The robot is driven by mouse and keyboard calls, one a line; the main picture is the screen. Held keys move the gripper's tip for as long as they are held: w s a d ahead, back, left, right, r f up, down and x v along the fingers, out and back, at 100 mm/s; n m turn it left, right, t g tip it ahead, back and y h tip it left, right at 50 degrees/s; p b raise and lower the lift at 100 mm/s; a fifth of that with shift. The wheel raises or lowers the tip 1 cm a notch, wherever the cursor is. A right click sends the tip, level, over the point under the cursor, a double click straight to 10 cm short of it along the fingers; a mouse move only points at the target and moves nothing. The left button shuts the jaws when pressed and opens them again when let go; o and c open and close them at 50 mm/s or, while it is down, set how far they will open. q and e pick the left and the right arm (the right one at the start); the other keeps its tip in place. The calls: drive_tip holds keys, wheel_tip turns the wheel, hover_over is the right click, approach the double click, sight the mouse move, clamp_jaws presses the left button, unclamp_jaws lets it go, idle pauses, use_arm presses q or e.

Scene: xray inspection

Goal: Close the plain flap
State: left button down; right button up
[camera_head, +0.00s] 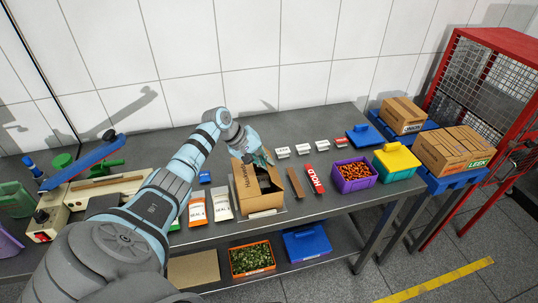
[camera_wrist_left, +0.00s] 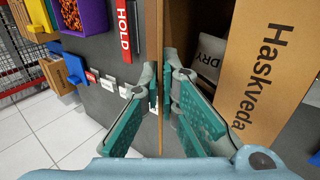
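The cardboard box (camera_head: 249,201) stands open on the table, with "Haskveda" printed on its side, which also shows in the left wrist view (camera_wrist_left: 268,60). Its plain brown flap (camera_wrist_left: 160,50) stands nearly edge-on in the left wrist view. My left gripper (camera_head: 262,160) is at the far side of the box opening. In the wrist view its fingers (camera_wrist_left: 161,78) are on either side of the flap, apart from each other; contact with the flap is unclear. A grey pouch marked DRY (camera_wrist_left: 209,58) is inside the box. My right gripper is not in view.
Pouches (camera_head: 221,204) lie left of the box. Small labelled blocks (camera_head: 303,149) are behind.

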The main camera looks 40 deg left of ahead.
use_arm(q)
drive_tip(key=shift+s+a+f+t+h+b, duration=0.2)
drive_tip(key=shift+f+t+h+b, duration=0.1)
drive_tip(key=shift+t, duration=0.15)
drive_tip(key=shift+s+a+f+t+h+b, duration=0.1)
drive_tip(key=shift+s+f+t+h+b, duration=0.15)
drive_tip(key=shift+t, duration=0.2)
drive_tip(key=shift+s+a+f+t+h+b, duration=0.1)
drive_tip(key=shift+f+t+h+b, duration=0.1)
drive_tip(key=shift+t+h+b, duration=0.6)
drive_tip(key=shift+y, duration=0.25)
drive_tip(key=c, duration=1.8)
unclamp_jaws()
drive_tip(key=shift+c, duration=0.2)
